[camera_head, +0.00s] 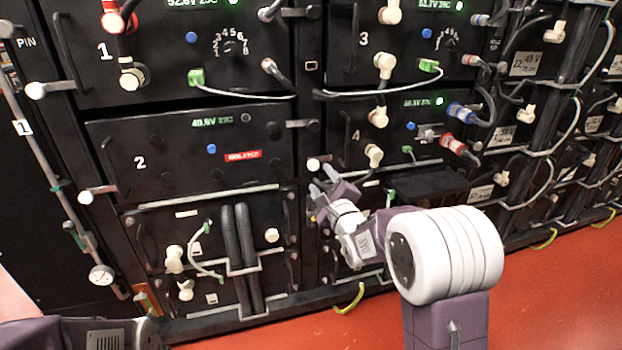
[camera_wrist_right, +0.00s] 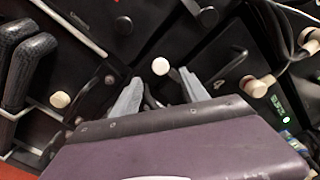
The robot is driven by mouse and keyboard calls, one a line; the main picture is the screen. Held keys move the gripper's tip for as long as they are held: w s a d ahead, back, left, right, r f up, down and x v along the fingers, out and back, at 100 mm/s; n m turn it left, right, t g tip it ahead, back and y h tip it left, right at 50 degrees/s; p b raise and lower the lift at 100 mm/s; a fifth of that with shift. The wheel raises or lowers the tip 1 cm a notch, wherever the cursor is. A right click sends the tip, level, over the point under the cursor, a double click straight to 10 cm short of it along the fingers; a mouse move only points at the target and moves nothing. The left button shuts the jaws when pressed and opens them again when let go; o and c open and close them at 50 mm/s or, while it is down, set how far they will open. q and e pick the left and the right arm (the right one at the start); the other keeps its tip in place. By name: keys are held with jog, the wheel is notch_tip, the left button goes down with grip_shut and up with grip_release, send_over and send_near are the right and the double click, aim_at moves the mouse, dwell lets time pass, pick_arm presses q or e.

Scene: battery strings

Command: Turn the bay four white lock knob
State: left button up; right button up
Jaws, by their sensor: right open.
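The bay four white lock knob (camera_head: 313,163) sits at the lower left corner of the bay four module (camera_head: 352,152), which is marked 4. In the right wrist view a round white knob (camera_wrist_right: 160,66), apparently the same one, shows between and just beyond the two grey fingertips. My right gripper (camera_head: 323,182) is open and empty, just below the knob in the head view. I cannot tell how far the fingertips are from the knob, but they do not close on it. My left gripper is out of view; only part of my left arm shows at bottom left.
The bay two module (camera_head: 190,155) with a red label stands to the left. White plugs (camera_head: 374,154) and cables (camera_head: 458,148) stick out of bay four's front. Thick black hoses (camera_head: 238,250) hang below bay two. Red floor (camera_head: 560,290) is clear at lower right.

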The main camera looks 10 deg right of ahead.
aim_at(313, 166)
jog(key=w+b, duration=0.2)
jog(key=w, duration=0.6)
jog(key=shift+w+a+b, duration=0.1)
jog(key=shift+a+b, duration=0.05)
jog(key=shift+b, duration=0.2)
jog(key=shift+w, duration=0.4)
grip_shut()
